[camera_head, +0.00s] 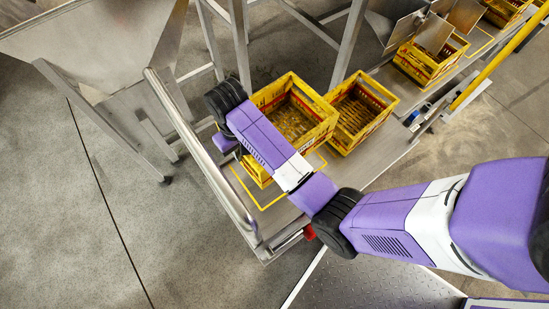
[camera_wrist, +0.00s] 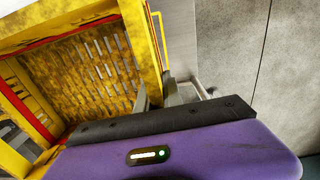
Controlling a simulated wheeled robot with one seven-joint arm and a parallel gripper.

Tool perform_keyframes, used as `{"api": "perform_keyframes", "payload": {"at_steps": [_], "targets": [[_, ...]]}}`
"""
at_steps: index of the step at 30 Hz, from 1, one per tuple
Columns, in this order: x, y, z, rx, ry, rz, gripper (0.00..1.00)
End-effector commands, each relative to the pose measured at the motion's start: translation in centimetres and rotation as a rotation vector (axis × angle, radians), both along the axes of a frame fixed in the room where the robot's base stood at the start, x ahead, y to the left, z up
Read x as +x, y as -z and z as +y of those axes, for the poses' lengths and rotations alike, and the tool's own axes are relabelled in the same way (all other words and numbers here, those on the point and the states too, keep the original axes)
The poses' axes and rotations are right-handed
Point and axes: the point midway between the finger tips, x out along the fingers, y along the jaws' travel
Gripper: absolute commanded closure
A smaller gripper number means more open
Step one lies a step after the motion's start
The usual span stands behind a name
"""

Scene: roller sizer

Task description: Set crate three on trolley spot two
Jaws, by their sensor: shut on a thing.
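A yellow slatted crate (camera_head: 318,136) is over the near end of the metal trolley (camera_head: 384,165), beside the handle rail. My gripper (camera_wrist: 172,93) is shut on the wall of this crate, which fills the left of the wrist view (camera_wrist: 154,50). In the head view my arm's wrist hides the fingers and part of the crate. A yellow outlined spot (camera_head: 262,208) shows on the deck under and in front of the held crate. A second yellow crate (camera_head: 372,127) stands close on its right. I cannot tell whether the held crate touches the deck, and I see no readable numbers.
Two more yellow crates stand farther along, one (camera_head: 428,69) under metal chutes and one (camera_head: 502,14) at the top right. Steel frame legs (camera_head: 241,45) rise behind the held crate. A hopper (camera_head: 95,45) stands at upper left. The floor (camera_head: 90,235) at lower left is clear.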

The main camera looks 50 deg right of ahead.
Motion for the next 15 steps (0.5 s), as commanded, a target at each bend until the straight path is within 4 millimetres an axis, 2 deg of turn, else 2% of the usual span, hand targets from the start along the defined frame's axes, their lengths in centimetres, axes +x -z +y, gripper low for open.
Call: {"api": "perform_keyframes", "payload": {"at_steps": [5,8,15], "targets": [[0.5,-0.3,-1.1,0.002,0.048,0.001,1.00],[0.4,1.4,-1.1,0.003,0.050,0.005,1.00],[0.4,7.3,-1.0,0.003,0.048,0.005,1.00]]}}
